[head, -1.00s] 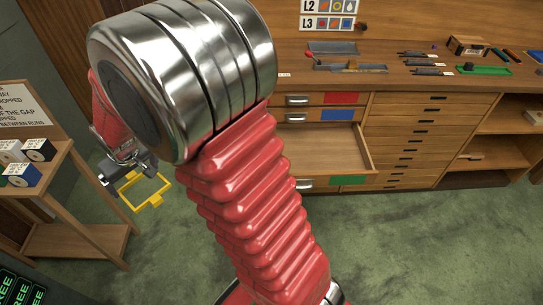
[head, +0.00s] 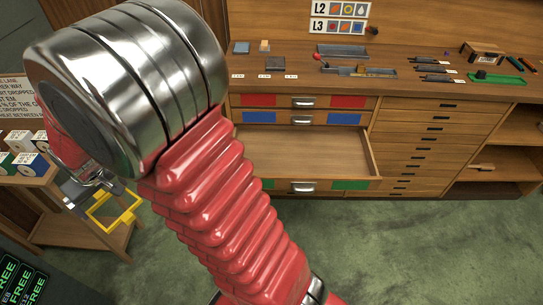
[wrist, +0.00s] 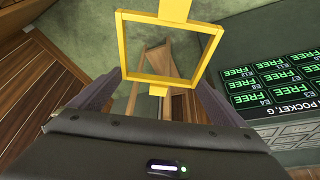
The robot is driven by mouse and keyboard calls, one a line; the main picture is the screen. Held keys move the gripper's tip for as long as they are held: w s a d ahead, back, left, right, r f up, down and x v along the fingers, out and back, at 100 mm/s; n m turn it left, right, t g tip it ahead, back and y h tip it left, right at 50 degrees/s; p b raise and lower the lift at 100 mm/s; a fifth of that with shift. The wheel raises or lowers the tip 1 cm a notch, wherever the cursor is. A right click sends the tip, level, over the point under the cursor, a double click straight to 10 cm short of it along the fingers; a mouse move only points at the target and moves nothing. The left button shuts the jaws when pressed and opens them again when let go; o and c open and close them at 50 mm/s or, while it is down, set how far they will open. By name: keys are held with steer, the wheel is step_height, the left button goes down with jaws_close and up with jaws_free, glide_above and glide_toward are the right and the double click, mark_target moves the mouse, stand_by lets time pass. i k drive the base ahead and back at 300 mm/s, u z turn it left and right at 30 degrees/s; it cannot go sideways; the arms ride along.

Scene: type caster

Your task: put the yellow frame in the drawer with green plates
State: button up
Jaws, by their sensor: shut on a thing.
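The yellow frame (head: 112,212) is a square outline with small tabs. My gripper (head: 86,195) is shut on it and holds it in the air at the left, in front of a small wooden side table. In the wrist view the yellow frame (wrist: 122,45) stands out beyond the dark gripper (wrist: 150,100); the lower tab is between the fingers. The drawer with green plates (head: 350,184) is the lowest of three in the left column of the wooden cabinet. It is pulled open, and its visible inside is empty. My arm hides its left part.
Drawers with red plates (head: 348,102) and blue plates (head: 344,119) are shut above it. The worktop (head: 400,82) carries trays and tools. The side table (head: 75,215) holds several boxes (head: 28,165). Green floor (head: 420,250) is clear before the cabinet.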

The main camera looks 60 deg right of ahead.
mark_target(258, 164)
steer(key=u, duration=0.1)
steer(key=i, duration=1)
steer(key=z, duration=0.1)
